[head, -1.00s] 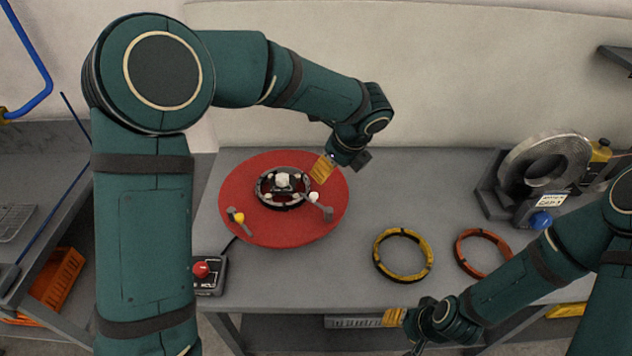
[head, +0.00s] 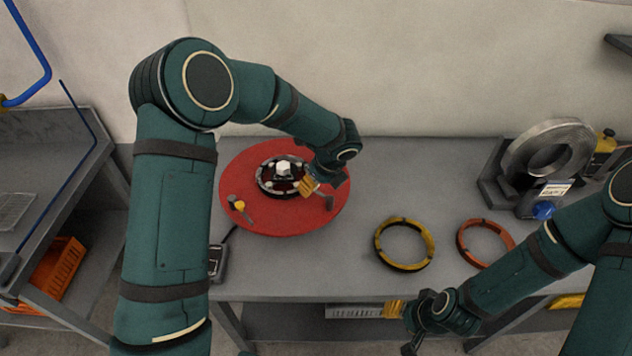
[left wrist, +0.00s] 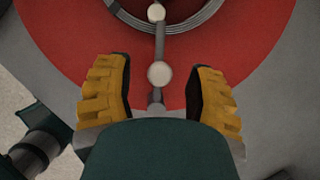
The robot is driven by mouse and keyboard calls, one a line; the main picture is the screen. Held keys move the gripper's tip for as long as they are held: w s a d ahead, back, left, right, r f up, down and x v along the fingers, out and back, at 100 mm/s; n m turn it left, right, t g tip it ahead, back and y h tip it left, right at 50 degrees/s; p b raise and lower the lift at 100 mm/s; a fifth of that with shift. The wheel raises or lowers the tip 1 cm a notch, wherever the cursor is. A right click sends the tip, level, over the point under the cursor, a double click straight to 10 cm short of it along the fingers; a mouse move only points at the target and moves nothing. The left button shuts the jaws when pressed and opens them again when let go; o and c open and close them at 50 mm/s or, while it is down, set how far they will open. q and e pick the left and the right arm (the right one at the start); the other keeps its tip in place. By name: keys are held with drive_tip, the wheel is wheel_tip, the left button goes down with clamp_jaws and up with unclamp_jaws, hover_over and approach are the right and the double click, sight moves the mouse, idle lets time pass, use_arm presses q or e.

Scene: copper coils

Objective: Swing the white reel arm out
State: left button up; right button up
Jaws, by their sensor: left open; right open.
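The white reel arm (left wrist: 159,40) is a grey bar with a white knob (left wrist: 159,74), lying over the red turntable (head: 235,185) toward the dark ring at its centre (head: 262,187). My left gripper (left wrist: 158,92) is open, with its yellow-padded fingers on either side of the bar and knob, apart from them. In the head view the left gripper (head: 308,187) covers most of this arm at the turntable's right. A similar arm with a yellow knob (head: 239,206) is at the front left. My right gripper (head: 398,325) is open and empty at the table's front edge.
A yellow ring (head: 431,249) and an orange ring (head: 511,243) lie on the grey table (head: 400,170). A metal coil (head: 513,150) stands in a holder at the back right. A control box (head: 217,262), partly hidden by my left arm, is at the front left.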

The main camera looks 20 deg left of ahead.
use_arm(q)
drive_tip(key=shift+o, duration=0.3)
clamp_jaws()
